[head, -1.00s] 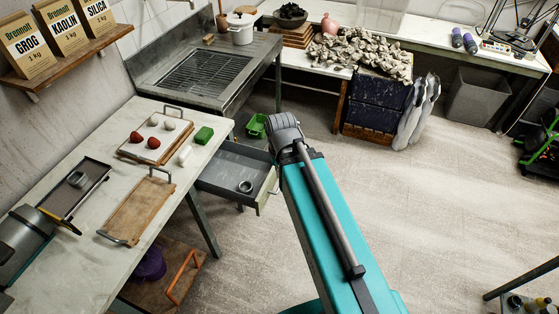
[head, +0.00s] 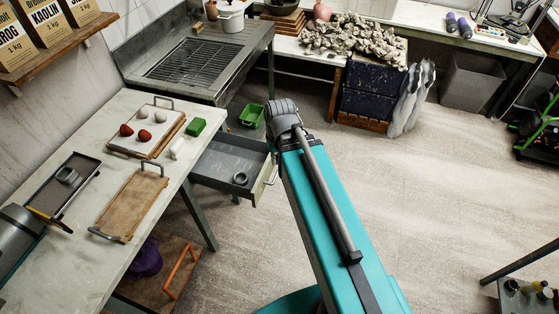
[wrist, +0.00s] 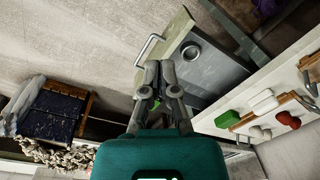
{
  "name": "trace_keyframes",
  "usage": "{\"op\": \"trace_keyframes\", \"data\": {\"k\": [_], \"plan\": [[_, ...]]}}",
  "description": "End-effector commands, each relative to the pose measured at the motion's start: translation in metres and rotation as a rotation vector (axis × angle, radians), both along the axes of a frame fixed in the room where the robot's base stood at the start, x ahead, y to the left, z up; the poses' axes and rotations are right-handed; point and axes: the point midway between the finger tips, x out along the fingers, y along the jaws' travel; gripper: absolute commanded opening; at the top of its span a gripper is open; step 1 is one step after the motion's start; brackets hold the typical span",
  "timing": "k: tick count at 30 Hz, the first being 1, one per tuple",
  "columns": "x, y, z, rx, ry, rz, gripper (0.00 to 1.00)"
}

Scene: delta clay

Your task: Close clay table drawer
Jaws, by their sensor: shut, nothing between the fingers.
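The grey clay table drawer (head: 222,166) is pulled out from under the table's right side in the head view. Its pale front panel (head: 263,180) with a metal handle faces right, and a small grey ring lies inside. In the wrist view the drawer (wrist: 212,72) is at upper centre, with its handle (wrist: 149,48) on the left of the front panel. My gripper (wrist: 159,68) is shut and empty, and it overlaps the drawer's front in the picture. I cannot tell whether it touches. In the head view my arm hides the fingers.
The clay table (head: 85,240) holds boards, trays, clay balls and a green block (head: 196,127). A green bin (head: 251,115) stands on the floor beyond the drawer. A sink unit (head: 195,55) is at the back.

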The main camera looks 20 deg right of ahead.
Motion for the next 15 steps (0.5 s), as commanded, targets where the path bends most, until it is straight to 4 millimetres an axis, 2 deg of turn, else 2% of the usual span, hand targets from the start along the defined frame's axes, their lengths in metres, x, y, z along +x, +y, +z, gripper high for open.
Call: {"op": "trace_keyframes", "data": {"k": [1,15], "plan": [[0.003,-0.004,-0.015,0.020,-0.002,-0.012,0.00],[0.035,-0.010,-0.096,0.310,-0.035,-0.122,0.00]]}}
